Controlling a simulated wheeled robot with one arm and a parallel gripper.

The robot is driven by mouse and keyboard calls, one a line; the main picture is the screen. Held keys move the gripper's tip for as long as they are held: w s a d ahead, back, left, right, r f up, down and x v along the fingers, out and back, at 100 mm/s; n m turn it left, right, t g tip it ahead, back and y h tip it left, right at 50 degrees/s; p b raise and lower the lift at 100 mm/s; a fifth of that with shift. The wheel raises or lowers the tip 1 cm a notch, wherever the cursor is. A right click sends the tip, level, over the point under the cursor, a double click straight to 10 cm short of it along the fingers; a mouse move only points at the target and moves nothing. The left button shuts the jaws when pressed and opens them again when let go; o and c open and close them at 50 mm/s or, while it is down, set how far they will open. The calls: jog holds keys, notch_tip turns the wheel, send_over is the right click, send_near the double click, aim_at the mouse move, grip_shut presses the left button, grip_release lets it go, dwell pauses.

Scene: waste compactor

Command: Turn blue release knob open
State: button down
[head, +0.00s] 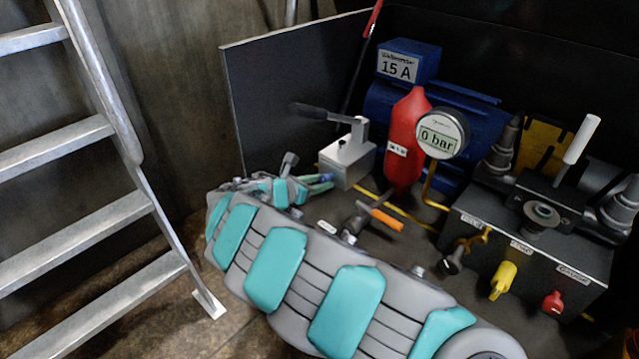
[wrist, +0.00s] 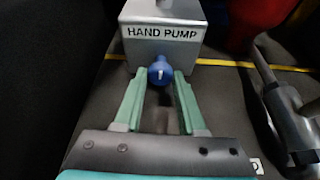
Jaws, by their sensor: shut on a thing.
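The blue release knob (wrist: 161,72) sticks out from the front of a grey box labelled HAND PUMP (wrist: 165,33) in the wrist view. It is round with a small white mark standing near upright. My gripper (wrist: 160,78) has its two green fingers on either side of the knob, shut on it. In the head view the hand pump (head: 348,160) is a grey box with a dark lever on top. My gripper (head: 322,182) reaches its front from the left. The knob itself is hard to make out there, largely hidden by the fingers.
A red cylinder (head: 406,140) and a gauge reading 0 bar (head: 441,134) stand right of the pump. An orange-handled valve (head: 386,219) lies in front. A control block with yellow (head: 504,279) and red (head: 552,303) knobs is at right. A ladder (head: 110,150) stands left.

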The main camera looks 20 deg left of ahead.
jog(key=m+y+b, duration=0.1)
jog(key=m+b, duration=0.1)
jog(key=shift+d+f+t+b, duration=0.1)
jog(key=shift+d+t+b, duration=0.05)
jog(key=shift+t+b, duration=0.2)
jog(key=m+b, duration=0.1)
jog(key=b, duration=0.1)
jog(key=y+b, duration=0.1)
jog(key=b, duration=0.1)
jog(key=shift+f+m+t, duration=0.25)
jog(key=shift+m+t, duration=0.1)
jog(key=shift+m, duration=0.05)
jog(key=m+y+b, duration=0.1)
jog(key=b, duration=0.3)
jog(key=shift+d+m+t, duration=0.1)
jog(key=shift+m+t, duration=0.2)
jog(key=m+b, duration=0.1)
jog(key=b, duration=0.1)
jog(key=shift+r+t+b, duration=0.1)
jog(key=shift+t+b, duration=0.2)
jog(key=shift+r+m+y, duration=0.1)
jog(key=shift+m+y, duration=0.3)
jog(key=c, duration=0.5)
grip_release()
jog(key=shift+r, duration=0.1)
